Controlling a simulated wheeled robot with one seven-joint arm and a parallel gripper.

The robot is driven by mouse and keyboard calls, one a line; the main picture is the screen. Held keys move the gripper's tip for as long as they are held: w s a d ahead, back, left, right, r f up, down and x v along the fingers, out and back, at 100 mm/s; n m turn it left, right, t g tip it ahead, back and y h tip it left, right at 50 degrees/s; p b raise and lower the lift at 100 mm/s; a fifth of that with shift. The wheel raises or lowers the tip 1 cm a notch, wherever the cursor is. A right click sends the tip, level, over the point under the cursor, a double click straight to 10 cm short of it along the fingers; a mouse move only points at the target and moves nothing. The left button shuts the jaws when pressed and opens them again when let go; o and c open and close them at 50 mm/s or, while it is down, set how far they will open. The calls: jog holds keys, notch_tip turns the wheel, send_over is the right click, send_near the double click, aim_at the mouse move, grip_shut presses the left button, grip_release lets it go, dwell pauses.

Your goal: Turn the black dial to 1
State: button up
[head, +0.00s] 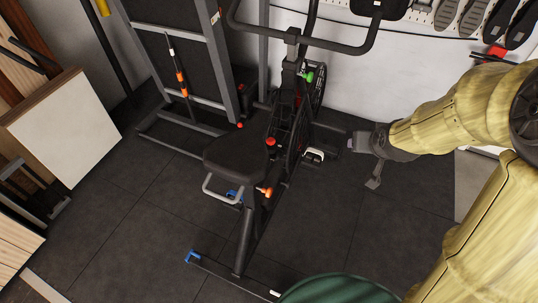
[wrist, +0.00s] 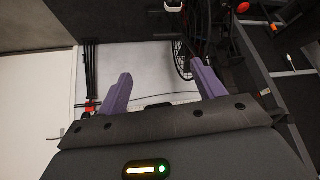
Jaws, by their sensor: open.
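I cannot pick out a black dial for certain in either view. An exercise bike stands in the middle of the head view, with a black seat (head: 236,154), a red knob (head: 270,142), a green part (head: 309,76) and an orange knob (head: 266,191). My gripper (head: 361,164) is open and empty to the right of the bike, apart from it. In the wrist view my gripper (wrist: 158,73) shows two spread purple fingers with nothing between them. Part of the bike's dark wheel (wrist: 184,60) shows beyond the right finger.
A dark framed machine (head: 178,60) stands behind the bike at the left. A white-topped box (head: 65,128) is at the far left. A dark green rounded thing (head: 338,290) is at the bottom. Shoes (head: 473,15) hang on the wall. The tiled floor (head: 335,215) right of the bike is clear.

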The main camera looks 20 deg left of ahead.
aim_at(273, 152)
jog(key=w+a+f+n+t+y+b, duration=0.1)
jog(key=w+a+f+t+y+b, duration=0.1)
jog(key=a+f+b, duration=0.7)
jog(key=w+a+f+n+t+y+b, duration=0.2)
jog(key=w+a+f+y+b, duration=0.2)
jog(key=a+f+b, duration=0.5)
jog(key=w+a+f+n+t+y+b, duration=0.1)
jog(key=a+f+b, duration=0.8)
jog(key=b, duration=0.9)
jog(key=shift+w+a+f+n+t+y, duration=0.15)
jog(key=shift+w+f+t+y, duration=0.35)
jog(key=shift+w+f, duration=0.4)
jog(key=shift+w+f+n+t+y, duration=0.15)
jog(key=shift+w+f+t+y, duration=0.3)
jog(key=shift+w+f, duration=0.45)
jog(key=shift+a+r, duration=0.1)
jog(key=shift+a, duration=0.1)
jog(key=shift+r, duration=0.1)
jog(key=shift+a, duration=0.15)
jog(key=shift+w+a+b, duration=0.25)
jog(key=shift+w+b, duration=0.05)
jog(key=shift+w, duration=0.2)
jog(key=shift+b+x, duration=1.2)
jog(key=shift+x, duration=2.05)
